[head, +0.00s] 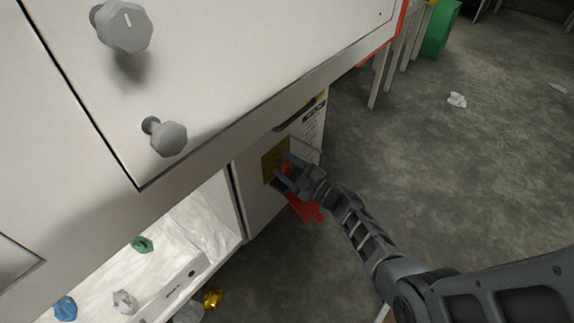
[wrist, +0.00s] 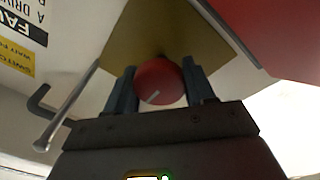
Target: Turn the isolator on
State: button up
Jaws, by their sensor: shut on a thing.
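The isolator is a round red knob (wrist: 157,77) with a short pale line on its face. It sits on a yellow plate (wrist: 135,35), which also shows on the front of the white cabinet (head: 270,160) in the head view. My gripper (wrist: 160,92) has one finger on each side of the knob and is shut on it. In the head view my gripper (head: 288,172) reaches the plate from the right and hides most of the knob. The pale line runs slantwise in the wrist view.
A bent metal rod (wrist: 62,115) stands out left of the plate in the wrist view. A red flat piece (head: 304,207) lies just below my gripper. A white overhanging cabinet with grey knobs (head: 125,27) is above left. Grey floor on the right is mostly clear.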

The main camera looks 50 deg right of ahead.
aim_at(290, 168)
jog(key=shift+r+m, duration=0.1)
jog(key=shift+m, duration=0.4)
jog(key=o, duration=1)
jog(key=s, duration=0.2)
jog(key=s+p, duration=0.1)
jog(key=s, duration=0.3)
jog(key=shift+s+d+f, duration=0.15)
jog(key=shift+f, duration=0.25)
jog(key=shift+s+f+p, duration=0.15)
jog(key=shift+s+p, duration=0.15)
jog(key=shift+s, duration=0.45)
